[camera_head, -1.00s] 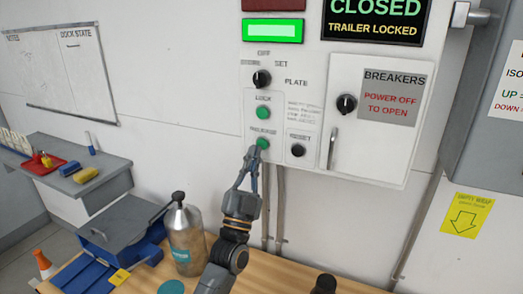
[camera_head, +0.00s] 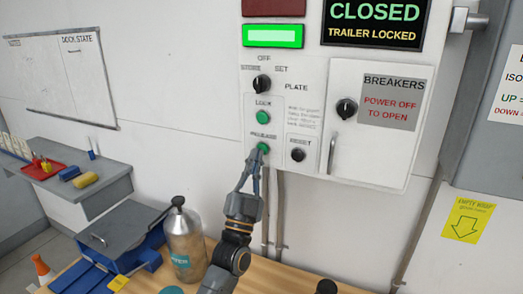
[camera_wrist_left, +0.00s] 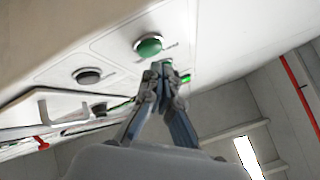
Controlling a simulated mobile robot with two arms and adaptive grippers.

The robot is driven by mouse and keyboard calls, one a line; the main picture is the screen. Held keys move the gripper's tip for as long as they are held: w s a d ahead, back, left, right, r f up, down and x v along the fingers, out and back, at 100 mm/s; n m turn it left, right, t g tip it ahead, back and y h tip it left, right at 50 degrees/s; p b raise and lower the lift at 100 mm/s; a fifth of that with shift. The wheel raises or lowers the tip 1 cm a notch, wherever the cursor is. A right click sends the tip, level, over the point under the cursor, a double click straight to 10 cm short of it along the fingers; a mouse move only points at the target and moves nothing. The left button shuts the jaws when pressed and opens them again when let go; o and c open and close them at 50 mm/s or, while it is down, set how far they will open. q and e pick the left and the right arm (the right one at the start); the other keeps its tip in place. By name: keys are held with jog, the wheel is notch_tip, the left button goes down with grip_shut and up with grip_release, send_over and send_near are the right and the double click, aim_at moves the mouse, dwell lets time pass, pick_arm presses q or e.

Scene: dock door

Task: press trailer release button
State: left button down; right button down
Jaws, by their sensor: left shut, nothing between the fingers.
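The green release button (camera_head: 263,147) is on the white control panel (camera_head: 284,190), below the green lock button (camera_head: 263,117). My left gripper (camera_head: 255,154) is shut and empty, its fingertips at the lower left edge of the release button. In the left wrist view a green button (camera_wrist_left: 149,46) stands out of the panel just beyond the shut fingertips (camera_wrist_left: 160,70). I cannot tell whether the tips touch it. The sign (camera_head: 375,22) reads CLOSED, TRAILER LOCKED. My right gripper is not in view.
A black reset button (camera_head: 298,155) is to the right and a black knob (camera_head: 262,84) above. The breakers door (camera_head: 365,150) has a handle. A metal bottle (camera_head: 185,240) and a blue box (camera_head: 125,240) stand below left. Conduits run down under the panel.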

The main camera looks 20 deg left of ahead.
pick_arm(q)
jog(key=shift+w, duration=0.15)
dwell(0.5)
jog(key=shift+w, duration=0.3)
jog(key=shift+w+d+b, duration=0.1)
jog(key=shift+w+b, duration=0.2)
jog(key=shift+w, duration=0.1)
dwell(0.6)
jog(key=shift+s, duration=0.1)
jog(key=shift+s+p, duration=0.45)
jog(key=shift+s, duration=0.3)
jog(key=s, duration=0.1)
jog(key=s+p, duration=0.1)
jog(key=s, duration=0.1)
jog(key=s+p, duration=0.1)
jog(key=s, duration=0.1)
jog(key=shift+a, duration=0.4)
